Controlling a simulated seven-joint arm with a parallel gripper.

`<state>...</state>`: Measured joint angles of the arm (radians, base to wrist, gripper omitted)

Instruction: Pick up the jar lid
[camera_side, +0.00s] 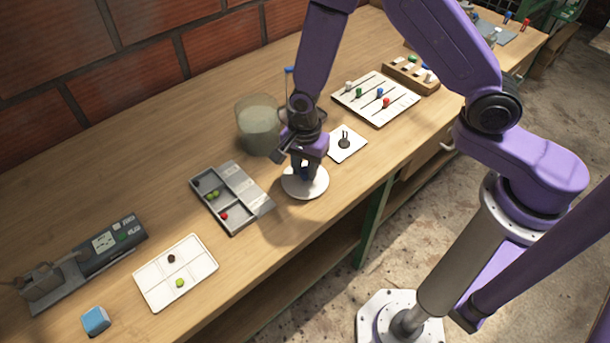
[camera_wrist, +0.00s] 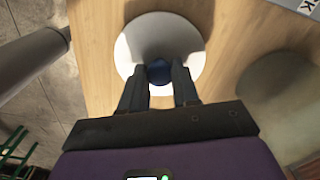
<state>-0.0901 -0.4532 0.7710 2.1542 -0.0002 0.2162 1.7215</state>
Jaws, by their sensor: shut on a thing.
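The jar lid is a round white disc (camera_side: 305,185) with a dark blue knob at its middle. It also shows in the wrist view (camera_wrist: 135,45), with the blue knob (camera_wrist: 158,71) between my fingers. My gripper (camera_side: 304,172) points down over the lid and is shut on the knob. In the wrist view my gripper (camera_wrist: 158,78) has a finger on each side of the knob. The lid looks level, at or just above the wooden table; I cannot tell whether it touches. A greenish glass jar (camera_side: 258,128) stands behind my gripper, partly hidden by it.
A grey compartment tray (camera_side: 243,228) lies left of the lid. A white card with a dark small part (camera_side: 344,144) is to the right. A slotted white board (camera_side: 375,98) lies further right. The table's front edge is close to the lid.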

